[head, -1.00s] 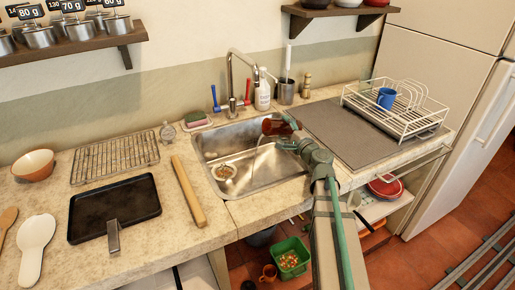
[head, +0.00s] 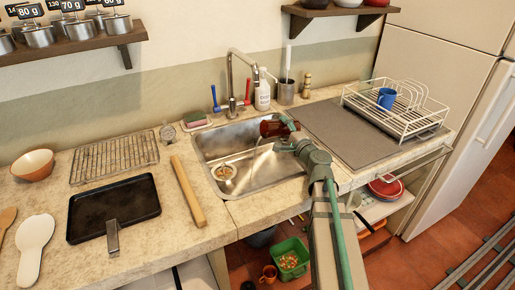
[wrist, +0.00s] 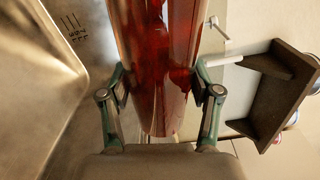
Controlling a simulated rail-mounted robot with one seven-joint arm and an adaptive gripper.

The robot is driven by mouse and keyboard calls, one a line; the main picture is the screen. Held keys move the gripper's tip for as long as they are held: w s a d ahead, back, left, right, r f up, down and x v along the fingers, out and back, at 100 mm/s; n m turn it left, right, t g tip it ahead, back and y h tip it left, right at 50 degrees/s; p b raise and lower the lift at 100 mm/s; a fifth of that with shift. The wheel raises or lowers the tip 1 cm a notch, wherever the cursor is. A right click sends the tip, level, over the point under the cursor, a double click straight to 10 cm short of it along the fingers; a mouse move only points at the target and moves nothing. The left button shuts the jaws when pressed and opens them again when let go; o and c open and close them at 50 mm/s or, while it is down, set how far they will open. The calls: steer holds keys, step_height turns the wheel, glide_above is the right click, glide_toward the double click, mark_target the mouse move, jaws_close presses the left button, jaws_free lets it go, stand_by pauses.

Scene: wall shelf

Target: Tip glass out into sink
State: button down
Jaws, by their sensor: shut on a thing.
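The glass (head: 270,129) holds dark red liquid and is tipped well over to the left, above the right back part of the steel sink (head: 212,142). My gripper (head: 289,124) is shut around it from the right. In the wrist view the clear glass (wrist: 160,50) stands between the two green-grey fingers of my gripper (wrist: 160,85), with red liquid along its wall. A thin pale streak shows in the sink below the glass; I cannot tell whether it is liquid or a reflection. The drain strainer (head: 226,172) lies in the sink floor.
A tap (head: 231,70) stands behind the sink, near a soap bottle (head: 262,96) and brushes. A white dish rack (head: 405,118) with a blue mug (head: 387,98) stands at right on a grey mat (head: 345,135). A rolling pin (head: 187,190) lies left of the sink.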

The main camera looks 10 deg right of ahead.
steer(key=shift+a+n, duration=0.25)
steer(key=shift+n, duration=0.05)
stand_by(0.4)
steer(key=shift+s+a+r+n+b, duration=0.1)
steer(key=shift+a+r+n+b, duration=0.1)
steer(key=shift+r+n+b, duration=0.7)
stand_by(1.3)
